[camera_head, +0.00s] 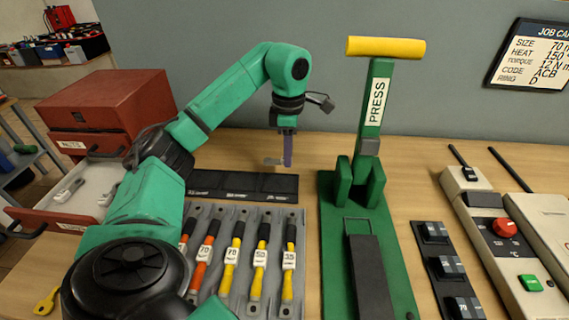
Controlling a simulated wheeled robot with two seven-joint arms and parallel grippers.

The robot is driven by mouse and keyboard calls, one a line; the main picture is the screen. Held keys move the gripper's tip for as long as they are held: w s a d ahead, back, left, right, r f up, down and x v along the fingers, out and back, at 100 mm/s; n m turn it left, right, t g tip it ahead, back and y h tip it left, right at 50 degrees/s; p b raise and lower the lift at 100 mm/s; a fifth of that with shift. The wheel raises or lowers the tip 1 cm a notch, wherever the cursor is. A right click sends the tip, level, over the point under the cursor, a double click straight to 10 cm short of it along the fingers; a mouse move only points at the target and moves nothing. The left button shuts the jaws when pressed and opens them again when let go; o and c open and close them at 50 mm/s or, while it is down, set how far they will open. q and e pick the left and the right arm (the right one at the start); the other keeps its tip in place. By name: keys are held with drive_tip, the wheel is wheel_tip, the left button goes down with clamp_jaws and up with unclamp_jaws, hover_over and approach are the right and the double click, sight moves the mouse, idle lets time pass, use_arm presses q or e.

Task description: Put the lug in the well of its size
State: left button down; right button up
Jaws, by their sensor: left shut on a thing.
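My left gripper (287,163) points down above the back of the bench. It is shut on a small silver-grey lug (271,161), which sticks out to the left of the fingers. A low black tray with wells (285,198) lies just below and in front of the gripper. Its front edge carries small white marks too small to read. The lug looks above or just behind the tray's right part; the exact height cannot be told. My right gripper is not in view.
The green press (335,230) with a yellow handle stands to the right. A red cabinet (110,95) has its drawer (35,218) open at left. The job card (530,55) reads size 70.

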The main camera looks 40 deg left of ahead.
sight(288, 184)
use_arm(q)
drive_tip(key=f, duration=0.3)
drive_tip(key=shift+s+d+f, duration=0.2)
drive_tip(key=shift+s, duration=0.1)
drive_tip(key=f, duration=0.3)
drive_tip(key=shift+w+a+f, duration=0.15)
drive_tip(key=shift+w+f, duration=0.05)
drive_tip(key=shift+f, duration=0.3)
drive_tip(key=shift+r, duration=0.1)
drive_tip(key=c, duration=1)
unclamp_jaws()
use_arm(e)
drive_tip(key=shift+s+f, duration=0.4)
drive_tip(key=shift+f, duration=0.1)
